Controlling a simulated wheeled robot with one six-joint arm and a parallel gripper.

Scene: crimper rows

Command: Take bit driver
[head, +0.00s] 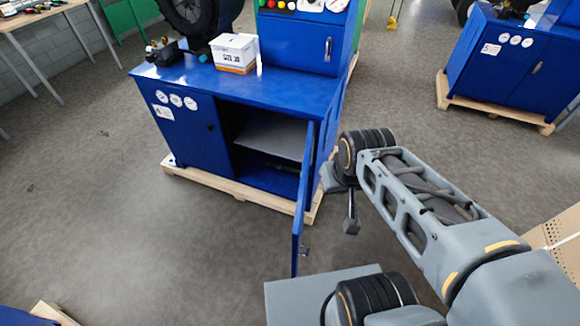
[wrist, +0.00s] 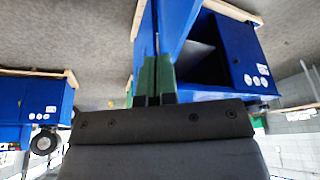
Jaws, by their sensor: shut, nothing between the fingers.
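I cannot clearly make out a bit driver in either view. A small dark, long shape (head: 282,168) lies low inside the open blue cabinet (head: 190,130); it is too dim to name. My gripper's two green fingers (wrist: 156,82) are side by side in the wrist view, shut and empty. My arm reaches in from the right in the head view, its end beside the cabinet's open door (head: 300,210). In the wrist view the cabinet (wrist: 243,60) appears upside down, with its dark opening just beyond the fingers.
The cabinet has an inner grey shelf (head: 272,136) and stands on a wooden pallet (head: 235,195). The open door juts toward me, close to my arm. A white box (head: 235,52) stands on top. Another blue cabinet (head: 510,62) is at right.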

